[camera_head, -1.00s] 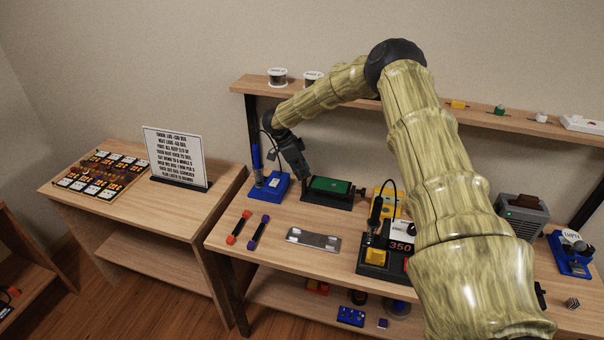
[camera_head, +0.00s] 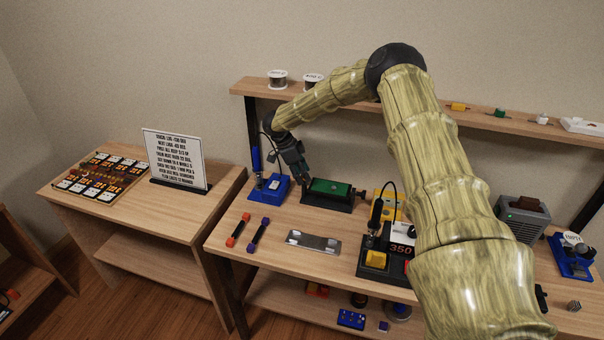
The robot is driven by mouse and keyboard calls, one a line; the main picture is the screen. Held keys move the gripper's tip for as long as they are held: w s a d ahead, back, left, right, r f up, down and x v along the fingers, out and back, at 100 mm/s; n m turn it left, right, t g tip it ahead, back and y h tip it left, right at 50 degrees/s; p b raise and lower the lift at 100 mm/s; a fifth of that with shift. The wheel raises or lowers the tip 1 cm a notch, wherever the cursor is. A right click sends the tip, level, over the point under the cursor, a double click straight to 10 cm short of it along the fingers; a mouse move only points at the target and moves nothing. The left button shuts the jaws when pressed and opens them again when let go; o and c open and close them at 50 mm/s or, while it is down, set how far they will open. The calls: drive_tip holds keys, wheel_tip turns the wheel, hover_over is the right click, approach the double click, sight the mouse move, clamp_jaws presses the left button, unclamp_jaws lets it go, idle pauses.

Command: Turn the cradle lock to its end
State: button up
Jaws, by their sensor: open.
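The cradle (camera_head: 341,203) is a dark stand on the workbench, with a green board (camera_head: 329,187) lying in it. A small dark part that may be the cradle lock (camera_head: 358,191) shows at the cradle's right end, too small to make out its angle. My gripper (camera_head: 304,180) points down at the cradle's left end, close to the board's left edge. It is open, with nothing visible between the fingers. I cannot tell whether a fingertip touches the cradle.
A blue stand (camera_head: 270,188) with an upright tool is just left of my gripper. A soldering station (camera_head: 388,262), yellow device (camera_head: 388,203) and metal plate (camera_head: 313,241) are nearby. Red and purple tools (camera_head: 238,229) lie front left. My arm covers the bench's middle right.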

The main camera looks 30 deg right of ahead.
drive_tip(key=w+a+r, duration=0.1)
drive_tip(key=w+a, duration=0.1)
drive_tip(key=a, duration=0.2)
drive_tip(key=w+a, duration=0.2)
drive_tip(key=a, duration=0.1)
drive_tip(key=w+a+r, duration=0.1)
drive_tip(key=w+a, duration=0.1)
drive_tip(key=a, duration=0.2)
drive_tip(key=shift+w+a+r, duration=0.1)
drive_tip(key=shift+a+r, duration=0.2)
